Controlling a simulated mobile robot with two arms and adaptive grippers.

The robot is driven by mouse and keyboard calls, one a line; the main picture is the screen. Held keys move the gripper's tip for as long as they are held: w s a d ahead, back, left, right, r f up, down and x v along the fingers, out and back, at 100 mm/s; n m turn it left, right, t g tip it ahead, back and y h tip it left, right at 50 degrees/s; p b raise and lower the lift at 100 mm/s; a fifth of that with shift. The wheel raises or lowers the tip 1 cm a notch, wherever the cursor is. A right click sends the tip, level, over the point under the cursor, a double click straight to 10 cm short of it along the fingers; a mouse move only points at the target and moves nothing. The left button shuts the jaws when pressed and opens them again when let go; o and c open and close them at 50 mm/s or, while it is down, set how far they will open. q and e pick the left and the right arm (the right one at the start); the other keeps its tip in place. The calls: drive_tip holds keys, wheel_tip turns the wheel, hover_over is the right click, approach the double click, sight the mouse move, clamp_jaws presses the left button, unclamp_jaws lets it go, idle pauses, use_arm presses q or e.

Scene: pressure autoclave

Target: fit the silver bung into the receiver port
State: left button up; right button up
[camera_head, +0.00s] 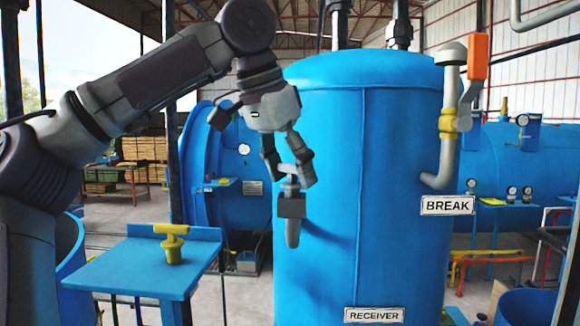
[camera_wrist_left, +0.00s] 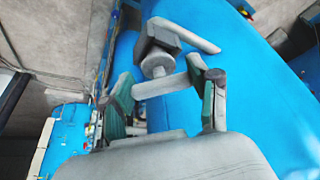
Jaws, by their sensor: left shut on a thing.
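My left gripper (camera_head: 287,165) is shut on the T-shaped handle of the silver bung (camera_head: 290,186). In the left wrist view the bung (camera_wrist_left: 158,68) shows its handle bar between my fingers (camera_wrist_left: 166,100) and its round body beyond. The receiver port (camera_head: 291,207) is a dark collar on a short grey bent pipe at the front of the blue tank. It also shows in the left wrist view (camera_wrist_left: 154,42). The bung is upright, in line above the collar, its lower end at the mouth. I cannot tell how deep it sits. My right gripper is out of view.
The tall blue receiver tank (camera_head: 400,150) stands behind the gripper, with a pipe and orange-handled valve (camera_head: 478,56) on its right. A yellow T-handled bung (camera_head: 173,244) stands on a blue side table (camera_head: 130,265) at the left. Open floor shows between table and tank.

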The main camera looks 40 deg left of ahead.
use_arm(q)
drive_tip(key=shift+f, duration=0.55)
drive_tip(key=o, duration=1.3)
drive_tip(key=shift+c, duration=0.2)
drive_tip(key=v, duration=1.2)
